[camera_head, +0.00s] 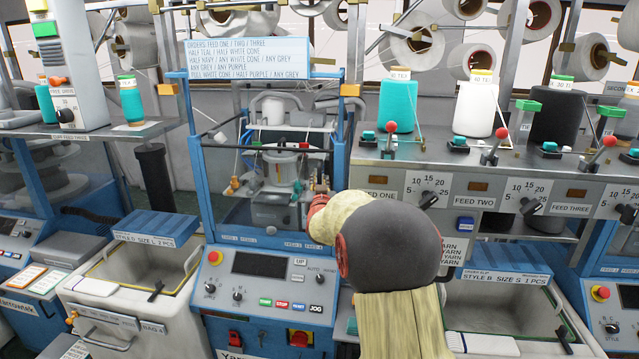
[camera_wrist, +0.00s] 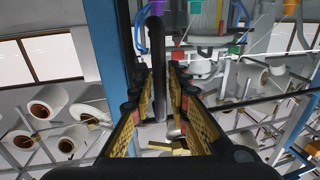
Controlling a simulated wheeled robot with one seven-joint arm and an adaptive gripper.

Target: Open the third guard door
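The middle machine has a blue-framed guard (camera_head: 206,165) with clear panels, and its yarn parts show through. I cannot tell which door is the third, or whether this one is fully shut.
A control panel (camera_head: 262,290) with buttons is below the guard. Open grey bins (camera_head: 140,262) stand to the left and right (camera_head: 505,300). A shelf with yarn cones (camera_head: 397,100) and red-knobbed levers is at the right. Blue side posts stand close to my arm.

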